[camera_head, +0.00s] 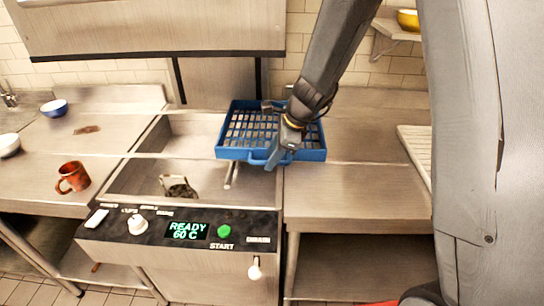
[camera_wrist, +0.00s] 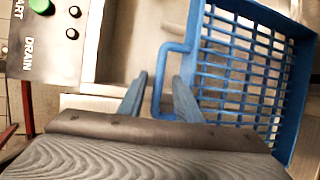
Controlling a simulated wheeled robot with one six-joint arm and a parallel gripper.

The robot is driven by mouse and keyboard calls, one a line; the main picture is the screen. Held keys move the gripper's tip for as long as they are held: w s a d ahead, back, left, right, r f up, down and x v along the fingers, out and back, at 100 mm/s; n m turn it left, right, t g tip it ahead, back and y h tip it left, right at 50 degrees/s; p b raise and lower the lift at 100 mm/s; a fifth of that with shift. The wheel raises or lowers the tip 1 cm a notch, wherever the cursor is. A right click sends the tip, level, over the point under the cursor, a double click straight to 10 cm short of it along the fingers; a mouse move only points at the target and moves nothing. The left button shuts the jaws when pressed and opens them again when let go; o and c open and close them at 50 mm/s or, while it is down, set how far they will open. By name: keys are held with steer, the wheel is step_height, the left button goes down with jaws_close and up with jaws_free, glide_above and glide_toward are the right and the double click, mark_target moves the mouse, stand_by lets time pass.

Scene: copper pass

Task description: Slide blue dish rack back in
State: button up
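The blue dish rack (camera_head: 316,153) is an empty grid tray in the head view. Its left part overhangs the open wash basin (camera_head: 150,185) and its right part is over the right steel counter (camera_head: 350,195). My gripper (camera_head: 277,158) reaches down at the rack's front edge. In the wrist view, the rack (camera_wrist: 290,85) fills the right side, with its looped blue handle (camera_wrist: 157,82) sticking out to the left. My gripper's two fingers (camera_wrist: 162,88) are apart on either side of the handle's outer bar, with visible gaps. The gripper looks open; contact cannot be told.
The machine's hood (camera_head: 150,28) is raised above the basin. The front panel (camera_head: 160,231) shows "READY 60 C" and a green start button (camera_head: 226,231). A dark object (camera_head: 178,187) is in the basin. A red mug (camera_head: 73,177) and bowls stand on the left counter.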

steer(key=v, duration=0.7)
steer(key=shift+r+b, duration=0.35)
steer(key=shift+r, duration=0.05)
steer(key=shift+s+d, duration=0.1)
